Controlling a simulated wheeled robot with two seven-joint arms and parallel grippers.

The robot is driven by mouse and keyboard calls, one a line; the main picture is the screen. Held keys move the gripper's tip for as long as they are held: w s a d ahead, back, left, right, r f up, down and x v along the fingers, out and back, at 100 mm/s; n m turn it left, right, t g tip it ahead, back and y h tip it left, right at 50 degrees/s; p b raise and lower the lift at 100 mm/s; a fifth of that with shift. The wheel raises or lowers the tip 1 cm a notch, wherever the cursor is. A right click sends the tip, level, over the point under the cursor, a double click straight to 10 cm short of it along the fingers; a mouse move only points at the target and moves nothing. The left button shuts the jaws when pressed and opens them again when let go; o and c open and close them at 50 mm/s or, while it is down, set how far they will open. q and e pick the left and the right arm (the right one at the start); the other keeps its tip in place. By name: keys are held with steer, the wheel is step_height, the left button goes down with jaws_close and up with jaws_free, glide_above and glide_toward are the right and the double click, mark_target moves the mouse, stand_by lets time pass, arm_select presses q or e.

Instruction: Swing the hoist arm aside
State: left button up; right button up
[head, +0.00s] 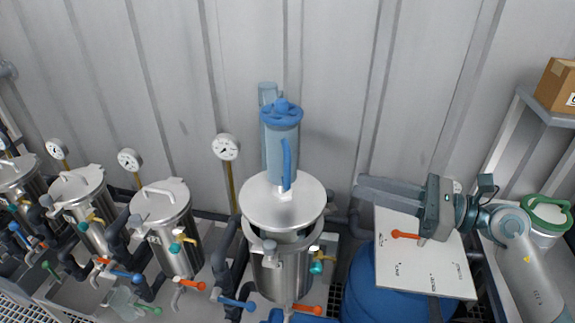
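The blue hoist (281,140) stands upright above the front steel vessel (280,275). It has a blue handwheel on top and a darker blue handle (287,165) down its front. A paler blue post (268,94) shows behind it, mostly hidden. The round steel lid (255,207) is under the hoist, with a dark gap between it and the vessel body. My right gripper (356,186) is to the right of the lid, apart from it, with its fingers pointing left. Its fingers lie close together in this view, and their opening is unclear. My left gripper is not in view.
Several steel vessels (167,225) with gauges (226,147) and coloured valve handles stand at left. A white panel (415,270) with an orange lever (405,235) lies over a blue drum (375,300) below my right gripper. A shelf with a cardboard box (558,85) is at right.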

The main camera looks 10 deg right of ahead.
stand_by(0.4)
steer(key=p, duration=0.8)
glide_toward(288, 167)
steer(key=w+x, duration=0.1)
steer(key=x, duration=0.8)
steer(key=shift+w+a+f+p, duration=0.2)
steer(key=shift+a+f+p, duration=0.1)
steer(key=shift+a+f, duration=0.1)
jaws_close()
